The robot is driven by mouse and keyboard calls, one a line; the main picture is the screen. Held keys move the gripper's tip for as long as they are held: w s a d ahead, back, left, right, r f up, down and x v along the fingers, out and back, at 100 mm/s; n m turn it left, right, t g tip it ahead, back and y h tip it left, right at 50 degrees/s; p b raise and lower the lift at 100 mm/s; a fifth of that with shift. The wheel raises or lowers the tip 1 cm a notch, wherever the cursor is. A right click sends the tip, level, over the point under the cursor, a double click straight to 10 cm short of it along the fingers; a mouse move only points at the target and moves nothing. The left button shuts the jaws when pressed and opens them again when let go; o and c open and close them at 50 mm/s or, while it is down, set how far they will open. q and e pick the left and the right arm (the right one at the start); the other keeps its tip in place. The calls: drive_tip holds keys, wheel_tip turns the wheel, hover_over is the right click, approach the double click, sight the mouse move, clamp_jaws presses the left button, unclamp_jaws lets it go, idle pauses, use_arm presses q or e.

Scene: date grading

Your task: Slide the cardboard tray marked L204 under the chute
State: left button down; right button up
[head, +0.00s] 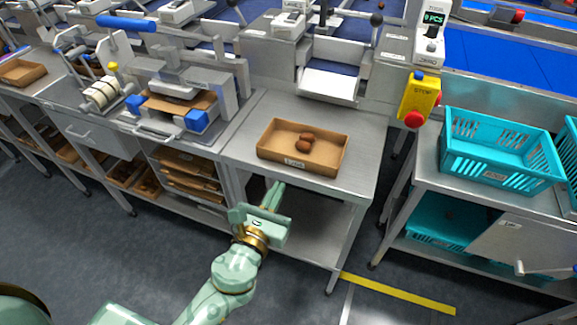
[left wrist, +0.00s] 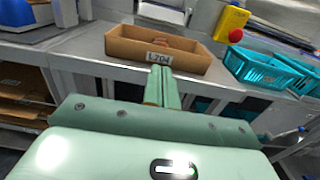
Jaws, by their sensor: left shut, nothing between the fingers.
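The cardboard tray (head: 268,148) sits on the steel table in front of the chute, with a few brown dates (head: 305,142) inside. In the left wrist view its label reads like L204 on the near wall of the tray (left wrist: 190,63). The chute (head: 330,84) is a pale sloped lip behind the tray, with a gap of bare table between them. My left gripper (head: 273,194) is shut and empty, just in front of the table's front edge. In the left wrist view the left gripper (left wrist: 162,74) points at the tray's labelled wall; contact cannot be told. My right gripper is not seen.
A yellow stop box with a red button (head: 418,98) stands right of the chute. Teal crates (head: 500,145) stand on a bench at right. A press with blue handles (head: 180,100) is at left. Flat cardboard (head: 190,180) lies on shelves below. The table right of the tray is clear.

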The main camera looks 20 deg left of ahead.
sight(293, 158)
use_arm(q)
drive_tip(key=w, duration=0.7)
drive_tip(key=shift+w+f, duration=0.1)
drive_tip(key=shift+w, duration=0.25)
drive_tip(key=shift+w+d, duration=0.1)
drive_tip(key=shift+w, duration=1.65)
drive_tip(key=shift+s, duration=0.1)
